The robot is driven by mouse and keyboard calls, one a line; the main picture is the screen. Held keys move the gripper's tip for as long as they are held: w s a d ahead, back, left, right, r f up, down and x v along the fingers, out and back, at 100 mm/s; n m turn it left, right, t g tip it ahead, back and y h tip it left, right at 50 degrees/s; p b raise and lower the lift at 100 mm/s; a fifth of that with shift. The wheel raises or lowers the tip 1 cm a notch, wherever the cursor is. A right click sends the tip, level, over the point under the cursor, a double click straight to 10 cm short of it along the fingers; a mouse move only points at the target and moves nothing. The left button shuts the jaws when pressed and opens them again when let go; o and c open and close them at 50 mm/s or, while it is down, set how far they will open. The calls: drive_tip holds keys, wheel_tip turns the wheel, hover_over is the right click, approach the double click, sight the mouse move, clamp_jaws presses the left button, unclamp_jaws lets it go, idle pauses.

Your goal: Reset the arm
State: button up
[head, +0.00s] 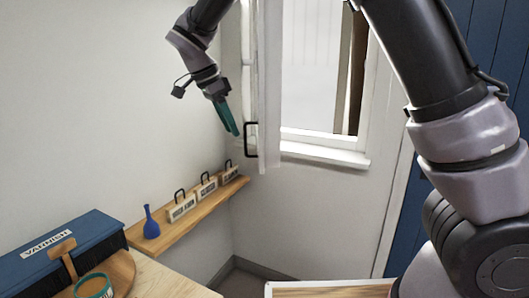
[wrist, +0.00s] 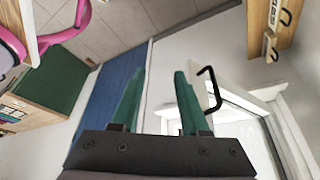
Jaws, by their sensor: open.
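My arm reaches up and across the top of the head view, bent over toward the window (head: 310,75). My gripper (head: 231,120) has two teal fingers that point down, just left of the black handle (head: 250,140) on the white window sash (head: 269,90). In the wrist view my gripper (wrist: 159,72) is open, with nothing between its fingers. The handle (wrist: 211,90) shows there right of the right finger, outside the gap. I cannot tell whether they touch. The sash appears swung inward, nearly edge-on in the head view.
A wooden wall shelf (head: 190,220) below my gripper holds a blue vase (head: 151,223) and several labelled blocks with black handles (head: 207,186). A blue panelled door (head: 490,40) is at right.

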drive_tip(key=d+r+n+y, duration=0.2)
drive_tip(key=d+r, duration=0.2)
drive_tip(key=d, duration=0.6)
drive_tip(key=d+r+n+y, duration=0.1)
drive_tip(key=d+r+y, duration=0.2)
drive_tip(key=d, duration=0.8)
drive_tip(key=s+d+r+n+t, duration=0.2)
drive_tip(key=s+d+n+t, duration=0.3)
drive_tip(key=s+d, duration=0.8)
drive_tip(key=shift+s+y, duration=0.4)
drive_tip(key=shift+s, duration=0.45)
drive_tip(key=shift+r, duration=0.1)
